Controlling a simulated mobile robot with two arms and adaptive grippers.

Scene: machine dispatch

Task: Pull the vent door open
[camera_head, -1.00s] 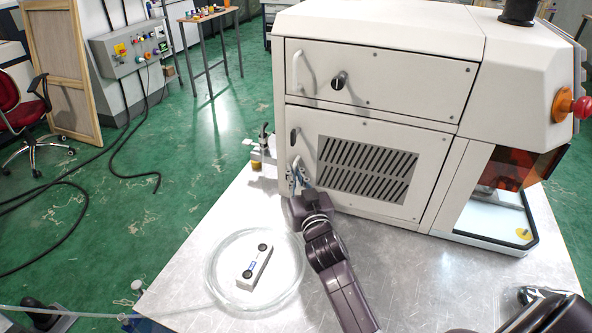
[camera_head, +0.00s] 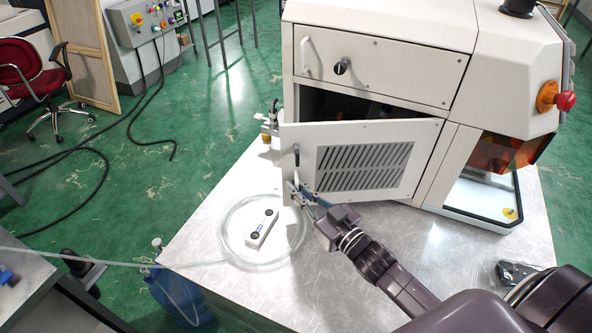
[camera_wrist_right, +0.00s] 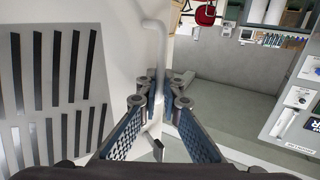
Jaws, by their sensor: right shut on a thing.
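The vent door (camera_head: 398,137) is the lower white panel of the machine, with a slotted grille (camera_head: 365,166). It stands partly open, its left edge swung out toward me, with a dark gap above it. My right gripper (camera_head: 303,193) is at the door's left edge, shut on the white door handle (camera_head: 296,172). In the right wrist view the fingers (camera_wrist_right: 158,92) close around the handle bar (camera_wrist_right: 153,45), with the grille at the left. The fingers hide part of the handle. My left gripper is not in view.
The upper drawer (camera_head: 385,70) of the machine is shut. A coiled clear tube (camera_head: 228,258) lies on the metal table around a small white device (camera_head: 262,229), left of my right gripper. The table in front of the door is mostly bare. A red knob (camera_head: 565,100) sticks out at right.

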